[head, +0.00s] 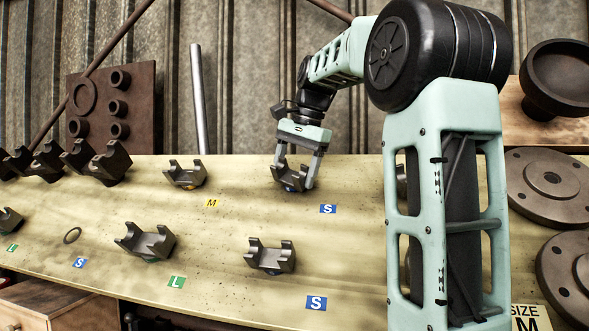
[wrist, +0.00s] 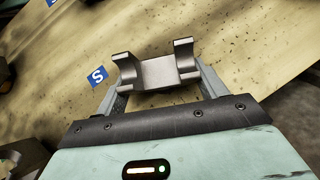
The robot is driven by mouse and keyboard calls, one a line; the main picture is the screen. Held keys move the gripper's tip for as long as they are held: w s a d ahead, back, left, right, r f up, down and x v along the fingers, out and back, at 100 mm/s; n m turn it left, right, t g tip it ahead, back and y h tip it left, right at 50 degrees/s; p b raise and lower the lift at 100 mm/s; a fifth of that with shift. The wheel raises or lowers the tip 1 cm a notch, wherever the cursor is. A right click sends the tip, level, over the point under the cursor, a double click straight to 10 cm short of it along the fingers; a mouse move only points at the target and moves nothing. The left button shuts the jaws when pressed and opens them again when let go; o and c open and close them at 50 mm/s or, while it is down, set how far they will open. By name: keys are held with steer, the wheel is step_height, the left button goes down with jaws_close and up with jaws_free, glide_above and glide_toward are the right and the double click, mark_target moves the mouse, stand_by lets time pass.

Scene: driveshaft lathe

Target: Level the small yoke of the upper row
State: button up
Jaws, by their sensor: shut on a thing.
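The small yoke (head: 288,176) of the upper row is a dark U-shaped metal part by a blue S label (head: 327,209) on the pale board. My gripper (head: 299,172) is shut on it from above, one finger on each side. In the wrist view the yoke (wrist: 158,74) sits between the fingers of my gripper (wrist: 158,92), its two prongs pointing up the picture, with the blue S label (wrist: 97,76) to its left. In the head view it looks somewhat tilted. A blue patch shows at its base. I cannot tell whether it touches the board.
Left of it stands a yoke (head: 185,176) by a yellow M label (head: 212,203). The lower row has a yoke (head: 270,256) by another S label and one (head: 145,241) by a green L label. Dark flanges (head: 551,178) are at right.

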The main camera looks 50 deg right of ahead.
steer(key=shift+r+n+g+p, duration=0.1)
steer(key=shift+n+g+p, duration=1.2)
steer(key=shift+p, duration=0.85)
steer(key=shift+n+g+h+p, duration=0.3)
steer(key=shift+n+h+p, duration=0.1)
steer(key=shift+n+p, duration=0.1)
steer(key=shift+f, duration=0.2)
steer(key=shift+d, duration=0.1)
steer(key=o, duration=1.6)
steer(key=shift+s, duration=0.1)
steer(key=shift+c, duration=0.2)
steer(key=shift+o, duration=1.2)
steer(key=shift+s, duration=0.1)
